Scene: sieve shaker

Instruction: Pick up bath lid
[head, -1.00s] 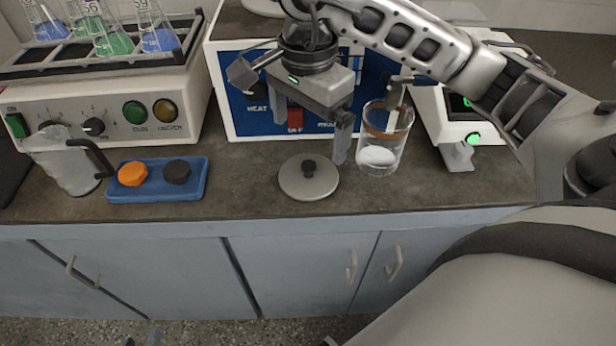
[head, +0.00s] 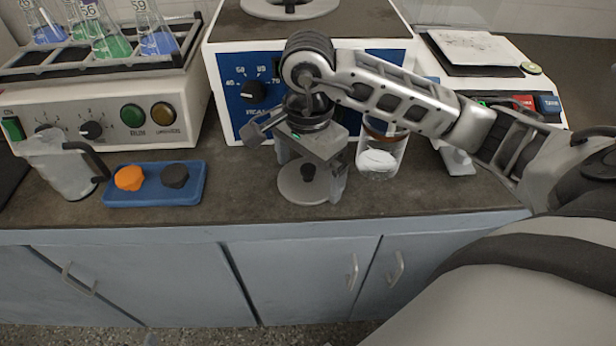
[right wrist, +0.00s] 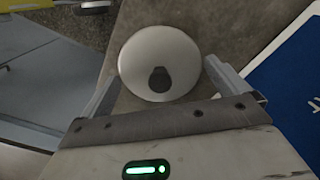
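The bath lid (head: 296,190) is a round grey disc with a dark knob, lying flat on the counter in front of the blue-fronted bath. In the right wrist view the lid (right wrist: 148,50) and its dark knob (right wrist: 159,79) lie between my finger tips. My right gripper (head: 309,176) is open above the lid, its fingers on either side of the knob. It also shows in the right wrist view (right wrist: 158,85), open and empty. In the head view the gripper body hides part of the lid. My left gripper is not in view.
A glass beaker (head: 380,158) with white contents stands close right of the gripper. The blue-fronted bath (head: 228,88) is just behind. A blue tray (head: 150,196) with an orange and a black knob lies left, beside a clear jug (head: 62,170). The counter's front edge is near.

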